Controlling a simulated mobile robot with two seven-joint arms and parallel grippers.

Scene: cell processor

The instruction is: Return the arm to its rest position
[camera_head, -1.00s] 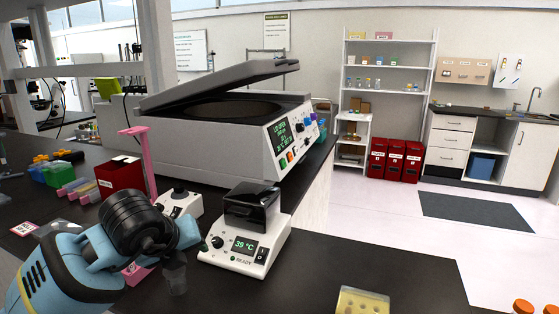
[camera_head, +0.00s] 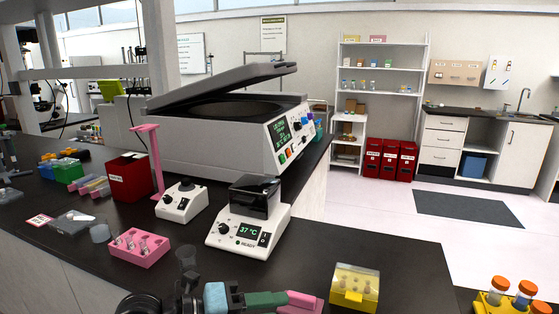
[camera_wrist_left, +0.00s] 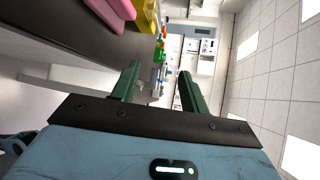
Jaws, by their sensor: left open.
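My left gripper (camera_head: 272,299) is low at the bottom edge of the head view, with a blue body and dark green fingers. In the left wrist view its two green fingers (camera_wrist_left: 158,78) stand apart with nothing between them. The black wrist joint (camera_head: 142,304) shows at the bottom edge, and the rest of the arm is out of the frame. A pink object (camera_head: 303,301) shows at the fingertips; I cannot tell whether they touch it. My right gripper is not in view.
A white heater with a lit 37 °C display (camera_head: 248,231), a pink tube rack (camera_head: 140,248) and a yellow rack (camera_head: 355,288) stand on the dark bench. A large open-lidded centrifuge (camera_head: 207,145) is behind. An orange-capped tube rack (camera_head: 512,304) is at lower right.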

